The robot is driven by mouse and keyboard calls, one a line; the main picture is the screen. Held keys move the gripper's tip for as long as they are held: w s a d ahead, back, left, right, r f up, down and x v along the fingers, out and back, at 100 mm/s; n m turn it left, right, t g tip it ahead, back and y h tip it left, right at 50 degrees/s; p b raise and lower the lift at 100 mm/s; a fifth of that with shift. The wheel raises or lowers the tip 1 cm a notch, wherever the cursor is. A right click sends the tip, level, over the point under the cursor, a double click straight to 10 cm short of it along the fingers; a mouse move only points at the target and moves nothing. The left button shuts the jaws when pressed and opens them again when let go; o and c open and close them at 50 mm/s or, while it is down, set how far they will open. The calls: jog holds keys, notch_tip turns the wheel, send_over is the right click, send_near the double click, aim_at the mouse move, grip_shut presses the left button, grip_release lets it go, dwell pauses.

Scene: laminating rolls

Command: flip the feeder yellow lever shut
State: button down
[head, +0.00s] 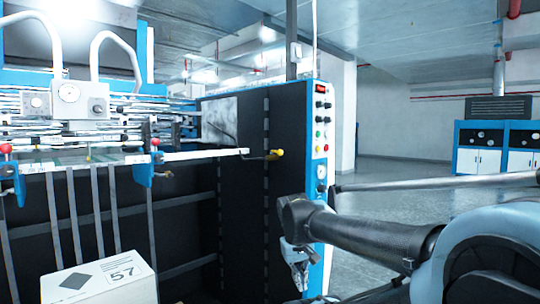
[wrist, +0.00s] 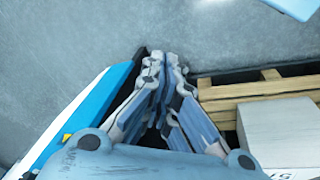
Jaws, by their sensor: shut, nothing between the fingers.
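The yellow lever (head: 277,153) shows in the head view as a yellow knob on a short dark arm. It sits near the right end of the feeder's white bar, in front of the dark side panel. My gripper (head: 300,270) is below the lever and slightly to its right, beside the panel's edge, apart from the lever. In the wrist view, my gripper (wrist: 164,65) has its fingers together with nothing between them. A small yellow patch shows at the lower left of the wrist view; I cannot tell whether it is the lever.
The feeder's blue-edged control panel (head: 321,140) stands just behind my gripper. A white box marked 57 (head: 105,280) is at the lower left; a wooden pallet (wrist: 260,88) shows in the wrist view. Grey floor (head: 400,200) is open to the right.

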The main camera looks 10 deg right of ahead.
jog(key=w+r+n+t+h, duration=0.25)
jog(key=w+r+h, duration=0.45)
jog(key=w+r, duration=1.4)
jog(key=n+t+h, duration=0.2)
jog(key=t+h, duration=0.1)
jog(key=h, duration=0.2)
send_near(276, 152)
jog(key=d, duration=0.1)
jog(key=w+d+f, duration=0.1)
jog(key=d, duration=0.3)
jog(key=shift+w+d+f, duration=0.15)
jog(key=shift+d, duration=0.1)
